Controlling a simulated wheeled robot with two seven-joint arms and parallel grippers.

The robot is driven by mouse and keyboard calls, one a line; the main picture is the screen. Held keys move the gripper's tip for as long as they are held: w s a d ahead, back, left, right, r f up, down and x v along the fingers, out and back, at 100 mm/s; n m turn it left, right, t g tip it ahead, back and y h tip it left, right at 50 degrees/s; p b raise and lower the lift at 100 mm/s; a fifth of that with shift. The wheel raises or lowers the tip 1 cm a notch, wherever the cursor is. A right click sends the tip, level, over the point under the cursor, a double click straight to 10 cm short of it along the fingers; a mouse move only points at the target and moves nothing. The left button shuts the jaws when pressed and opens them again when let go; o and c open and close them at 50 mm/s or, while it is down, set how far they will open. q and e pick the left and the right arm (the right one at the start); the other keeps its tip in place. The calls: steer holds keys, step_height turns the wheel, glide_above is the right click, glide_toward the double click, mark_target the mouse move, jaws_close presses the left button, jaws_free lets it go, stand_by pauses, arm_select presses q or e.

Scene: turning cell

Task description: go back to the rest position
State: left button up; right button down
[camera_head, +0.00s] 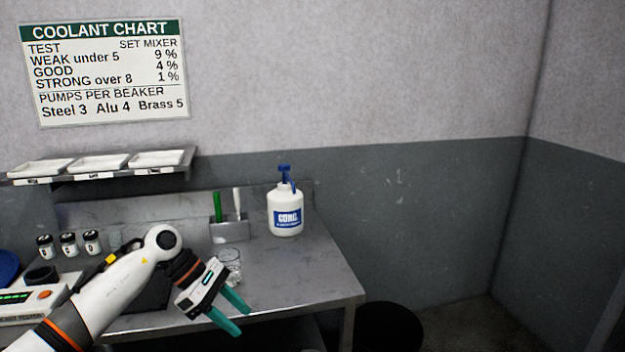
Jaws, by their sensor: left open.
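My left gripper (233,316) reaches in from the lower left over the front edge of the grey bench (310,270). Its teal fingers are apart, with nothing between them. A clear glass beaker (230,262) stands on the bench just behind the gripper, partly hidden by it. A white pump bottle (286,210) with a blue pump head stands farther back, to the right of the beaker. My right gripper is not in view.
A grey holder (229,230) with a green and a white tool stands behind the beaker. Several small jars (68,244) and a tester (32,305) stand at left. A shelf (100,170) carries white trays. A dark bin (388,327) stands right of the bench.

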arm_select(q)
steer(key=w+d+f+n+t+h, duration=0.1)
steer(key=d+f+n+t+h, duration=0.25)
steer(key=f+n, duration=0.5)
steer(key=w+d+f+n+t+h, duration=0.2)
steer(key=f+n+t+h, duration=0.25)
steer(key=f+n, duration=0.45)
steer(key=s+a+f+n+t+y, duration=0.2)
steer(key=s+a+f+n+y, duration=0.1)
steer(key=f+n, duration=0.4)
steer(key=s+a+f+n+t+y, duration=0.2)
steer(key=s+a+f+n+y, duration=0.15)
steer(key=f+n, duration=0.3)
steer(key=s+a+f+n+t+y, duration=0.2)
steer(key=f+n+y, duration=0.1)
steer(key=f+n, duration=0.4)
steer(key=s+a+f+n+g+y, duration=0.2)
steer(key=s+f+n+g, duration=0.15)
steer(key=s+f, duration=0.5)
steer(key=s+a+f+n+g+y, duration=0.2)
steer(key=s+f+n, duration=0.3)
steer(key=s, duration=0.7)
steer(key=s+a+f+n+g+y, duration=0.2)
steer(key=s+f+n+g, duration=0.1)
steer(key=s+f, duration=0.6)
steer(key=s+f+n+g, duration=0.1)
steer(key=s+n+g, duration=0.2)
steer(key=s, duration=1.2)
steer(key=shift+s+d+n+y, duration=0.4)
steer(key=shift+n+y, duration=0.05)
